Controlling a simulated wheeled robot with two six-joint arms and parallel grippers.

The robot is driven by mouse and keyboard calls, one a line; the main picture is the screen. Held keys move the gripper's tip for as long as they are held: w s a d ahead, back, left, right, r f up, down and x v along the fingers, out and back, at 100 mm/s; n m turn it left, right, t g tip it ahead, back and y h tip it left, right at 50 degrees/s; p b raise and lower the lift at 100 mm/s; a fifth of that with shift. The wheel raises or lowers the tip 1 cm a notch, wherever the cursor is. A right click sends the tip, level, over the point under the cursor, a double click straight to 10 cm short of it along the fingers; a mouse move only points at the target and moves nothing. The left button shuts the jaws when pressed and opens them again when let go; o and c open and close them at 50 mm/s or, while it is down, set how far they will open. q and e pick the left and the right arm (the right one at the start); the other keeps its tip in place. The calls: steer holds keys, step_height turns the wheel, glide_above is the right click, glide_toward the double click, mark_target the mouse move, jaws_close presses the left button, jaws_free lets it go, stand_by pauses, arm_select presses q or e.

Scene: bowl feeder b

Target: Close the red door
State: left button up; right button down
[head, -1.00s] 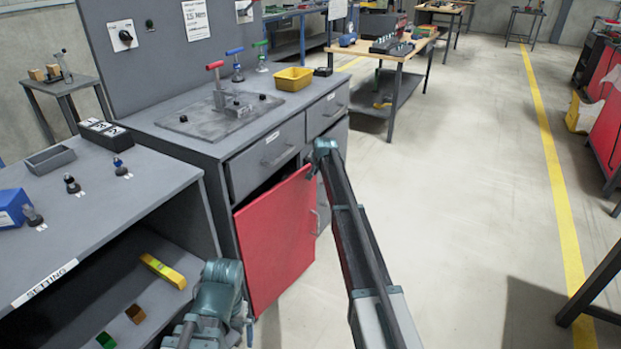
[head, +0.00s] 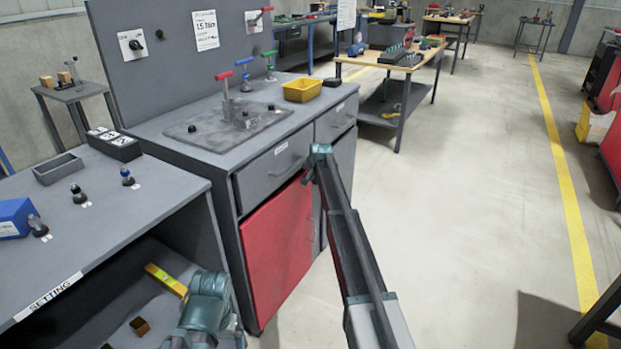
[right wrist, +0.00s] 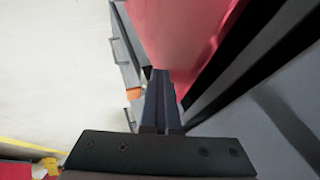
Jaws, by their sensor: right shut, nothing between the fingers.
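The red door (head: 280,245) is on the front of the grey cabinet (head: 226,192), below a drawer, and looks nearly flush with the front in the head view. It also shows as a red panel (right wrist: 180,30) in the right wrist view, with a dark strip along its right side. My right gripper (right wrist: 160,74) is shut and empty, its fingertips close to the door's face; I cannot tell whether they touch. In the head view my right arm reaches up to the cabinet front and covers part of the door's right side.
The drawer (head: 275,165) above the door looks slightly out. A yellow bin (head: 302,91) and a red-handled clamp (head: 226,90) stand on the cabinet top. A grey bench (head: 110,210) with an open lower shelf is at left.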

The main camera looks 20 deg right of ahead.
steer(key=shift+w+a, duration=0.35)
arm_select(q)
step_height(320, 180, up, 8)
steer(key=d+p, duration=0.1)
steer(key=p, duration=0.7)
arm_select(e)
steer(key=s+d+r, duration=0.3)
steer(key=s+r, duration=0.5)
steer(key=s, duration=0.1)
steer(key=shift+s+d, duration=0.2)
steer(key=shift+s, duration=0.2)
arm_select(q)
steer(key=shift+d, duration=0.1)
